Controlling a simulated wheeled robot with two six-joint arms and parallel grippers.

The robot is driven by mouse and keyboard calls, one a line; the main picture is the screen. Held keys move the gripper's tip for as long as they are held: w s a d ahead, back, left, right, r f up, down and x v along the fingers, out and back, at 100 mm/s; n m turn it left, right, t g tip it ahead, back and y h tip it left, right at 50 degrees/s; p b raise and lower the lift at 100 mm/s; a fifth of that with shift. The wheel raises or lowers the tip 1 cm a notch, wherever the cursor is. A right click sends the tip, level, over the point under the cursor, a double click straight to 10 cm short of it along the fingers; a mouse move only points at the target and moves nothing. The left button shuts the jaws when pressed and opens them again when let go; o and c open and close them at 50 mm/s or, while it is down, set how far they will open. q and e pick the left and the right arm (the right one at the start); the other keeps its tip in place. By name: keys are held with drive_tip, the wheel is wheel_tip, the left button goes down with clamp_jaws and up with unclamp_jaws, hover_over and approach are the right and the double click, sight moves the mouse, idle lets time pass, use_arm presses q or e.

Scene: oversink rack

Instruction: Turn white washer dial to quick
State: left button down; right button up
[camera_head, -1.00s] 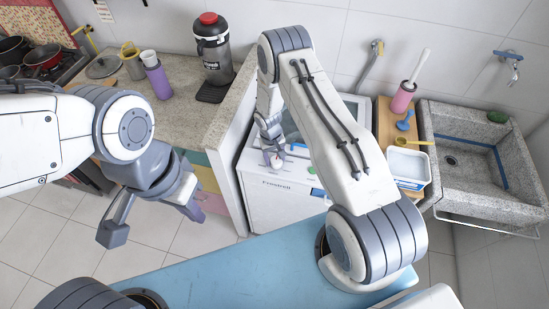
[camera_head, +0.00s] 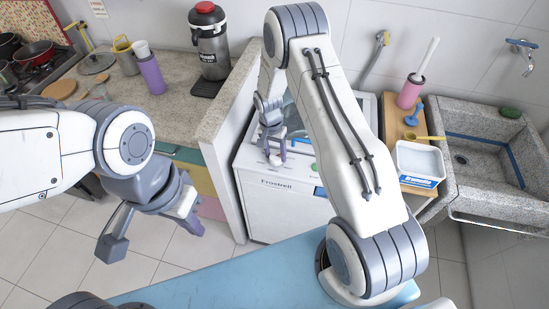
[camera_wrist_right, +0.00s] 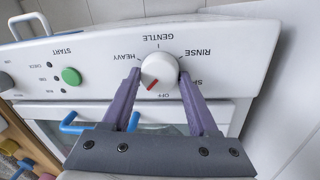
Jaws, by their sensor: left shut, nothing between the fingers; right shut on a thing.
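The white washer (camera_head: 275,205) stands between the counter and the sink. Its white round dial (camera_wrist_right: 160,68) has a red mark that points down and slightly left in the right wrist view, between OFF and the left finger. HEAVY, GENTLE and RINSE are printed around it, upside down; a label by the right finger is partly covered. QUICK is not readable. My right gripper (camera_wrist_right: 158,85) is shut on the dial, one purple finger on each side; it also shows in the head view (camera_head: 275,152). My left gripper (camera_head: 188,222) is shut and empty, over the floor left of the washer.
A green START button (camera_wrist_right: 71,76) sits left of the dial in the wrist view. The counter (camera_head: 180,110) holds a purple bottle (camera_head: 152,75) and a black jug (camera_head: 209,45). The stone sink (camera_head: 490,190) is at right, beside a white tub (camera_head: 418,162).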

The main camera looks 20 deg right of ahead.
sight(273, 153)
drive_tip(key=shift+w+m+b, duration=0.1)
drive_tip(key=shift+m+b, duration=0.7)
drive_tip(key=shift+m, duration=0.7)
drive_tip(key=o, duration=1.4)
drive_tip(key=r, duration=0.3)
drive_tip(key=r+b, duration=0.1)
drive_tip(key=r, duration=0.3)
drive_tip(key=w+r+b, duration=0.1)
drive_tip(key=r, duration=0.2)
drive_tip(key=shift+a+r, duration=0.25)
